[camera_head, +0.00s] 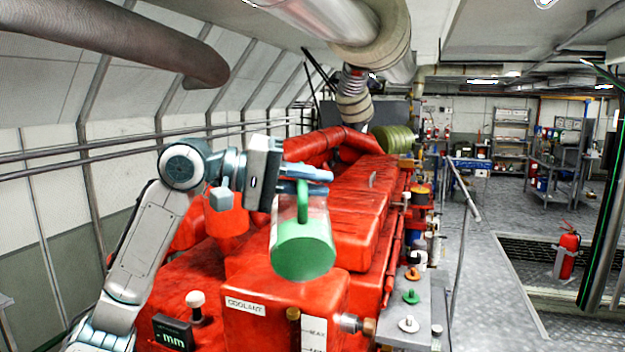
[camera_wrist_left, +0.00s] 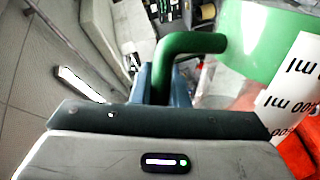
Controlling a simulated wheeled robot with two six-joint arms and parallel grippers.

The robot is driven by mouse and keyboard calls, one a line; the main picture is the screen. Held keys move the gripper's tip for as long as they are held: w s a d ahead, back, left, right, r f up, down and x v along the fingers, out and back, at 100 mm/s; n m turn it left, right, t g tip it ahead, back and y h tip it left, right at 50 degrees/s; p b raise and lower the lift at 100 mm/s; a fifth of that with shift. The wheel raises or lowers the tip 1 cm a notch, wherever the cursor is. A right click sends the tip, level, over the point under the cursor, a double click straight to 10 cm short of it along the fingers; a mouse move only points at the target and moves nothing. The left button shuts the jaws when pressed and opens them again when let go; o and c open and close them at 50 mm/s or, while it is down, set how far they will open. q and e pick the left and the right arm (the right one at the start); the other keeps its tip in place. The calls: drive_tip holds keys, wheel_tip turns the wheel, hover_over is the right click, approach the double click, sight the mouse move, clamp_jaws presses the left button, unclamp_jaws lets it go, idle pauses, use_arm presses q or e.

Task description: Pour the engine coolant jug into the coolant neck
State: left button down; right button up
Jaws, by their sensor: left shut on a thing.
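The green coolant jug (camera_head: 304,252) hangs in the air over the red engine, tilted, with a broad round green face toward the head camera. My left gripper (camera_head: 316,181) is shut on its green handle (camera_head: 303,203). In the left wrist view the handle (camera_wrist_left: 190,42) runs between the fingers, beside the jug's green wall (camera_wrist_left: 262,40) and a white ml scale. Below the jug is a red tank (camera_head: 262,328) with a COOLANT label (camera_head: 245,307) and a MAX gauge. I cannot clearly make out the coolant neck's opening. My right gripper is out of view.
A white-knobbed fitting (camera_head: 195,300) and a mm display (camera_head: 173,333) stand left of the tank. A grey ledge (camera_head: 425,325) at right carries several small caps. A grey pipe (camera_head: 150,48) and a large duct hang overhead. A fire extinguisher (camera_head: 567,252) stands far right.

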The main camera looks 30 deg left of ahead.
sight(311, 198)
use_arm(q)
drive_tip(key=shift+w+a+r+n+g+p, duration=0.15)
drive_tip(key=shift+w+a+r+n+p, duration=0.3)
drive_tip(key=shift+p, duration=0.5)
drive_tip(key=shift+w+a+r+n+g+p, duration=0.2)
drive_tip(key=shift+w+a+n+p, duration=0.3)
drive_tip(key=shift+w+p, duration=0.3)
drive_tip(key=shift+w+a+r+n+p, duration=0.15)
drive_tip(key=shift+w+a+n+p, duration=0.05)
drive_tip(key=shift+n+p, duration=0.2)
drive_tip(key=shift+w+a+r+n+g+h, duration=0.3)
drive_tip(key=shift+w+a+n, duration=0.35)
drive_tip(key=shift+w, duration=0.25)
drive_tip(key=shift+w+a+r+n+g+h, duration=0.2)
drive_tip(key=shift+w+a+r+n, duration=0.1)
drive_tip(key=shift+w+a+n, duration=0.5)
drive_tip(key=shift+w+d, duration=0.1)
drive_tip(key=shift+w, duration=0.05)
idle(2.2)
